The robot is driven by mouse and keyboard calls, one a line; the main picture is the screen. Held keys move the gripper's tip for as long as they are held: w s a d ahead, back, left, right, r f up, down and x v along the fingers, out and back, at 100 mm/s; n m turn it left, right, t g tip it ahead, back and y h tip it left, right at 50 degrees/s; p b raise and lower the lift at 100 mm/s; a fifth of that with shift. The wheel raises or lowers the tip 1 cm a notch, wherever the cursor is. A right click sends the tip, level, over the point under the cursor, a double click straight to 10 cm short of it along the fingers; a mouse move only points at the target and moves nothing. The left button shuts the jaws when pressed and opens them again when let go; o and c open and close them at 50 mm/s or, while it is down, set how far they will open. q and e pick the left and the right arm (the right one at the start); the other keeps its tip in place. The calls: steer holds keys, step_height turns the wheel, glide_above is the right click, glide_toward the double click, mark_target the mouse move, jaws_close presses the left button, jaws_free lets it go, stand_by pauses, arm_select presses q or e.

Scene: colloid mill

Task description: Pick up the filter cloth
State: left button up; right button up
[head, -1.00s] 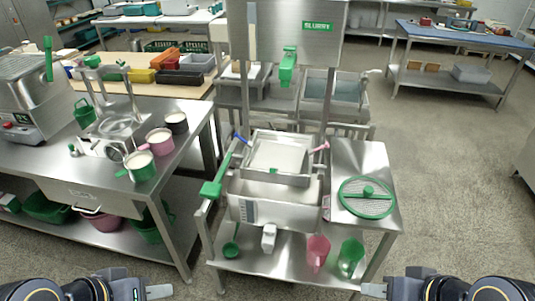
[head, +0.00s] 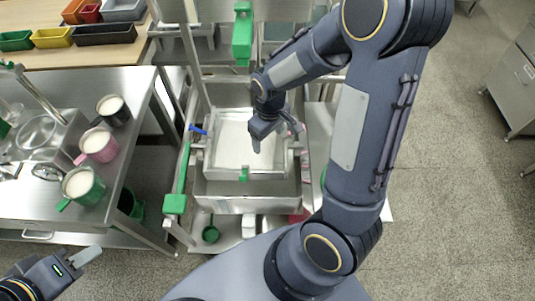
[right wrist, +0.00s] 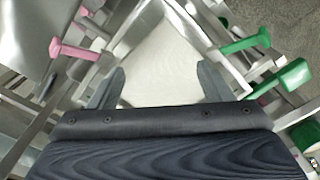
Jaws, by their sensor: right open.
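The filter cloth (head: 229,150) looks like a flat white sheet lying inside the square metal frame of the middle station. It also shows as a pale surface in the right wrist view (right wrist: 160,60). My right gripper (head: 256,143) is over the right part of the cloth, pointing down, with its arm reaching in from the right. In the right wrist view its two fingers (right wrist: 162,85) are apart with nothing between them, and the cloth lies beyond them. Whether the fingertips touch the cloth I cannot tell. My left gripper (head: 88,256) is at the lower left, away from the station.
A pink clamp handle (right wrist: 75,52), a green one (right wrist: 245,42) and a blue one (head: 198,130) stick out around the frame. A long green-ended lever (head: 175,204) stands at the left. A green valve (head: 242,35) hangs above. Cups (head: 82,185) stand on the left table.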

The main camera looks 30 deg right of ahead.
step_height(320, 180, down, 11)
steer(key=b, duration=0.8)
steer(key=shift+w+d+r, duration=0.1)
steer(key=shift+w, duration=0.05)
steer(key=shift+c, duration=0.4)
jaws_close()
stand_by(0.5)
step_height(320, 180, up, 12)
steer(key=p, duration=1)
step_height(320, 180, up, 18)
steer(key=p, duration=0.4)
glide_above(269, 161)
steer(key=shift+w, duration=0.15)
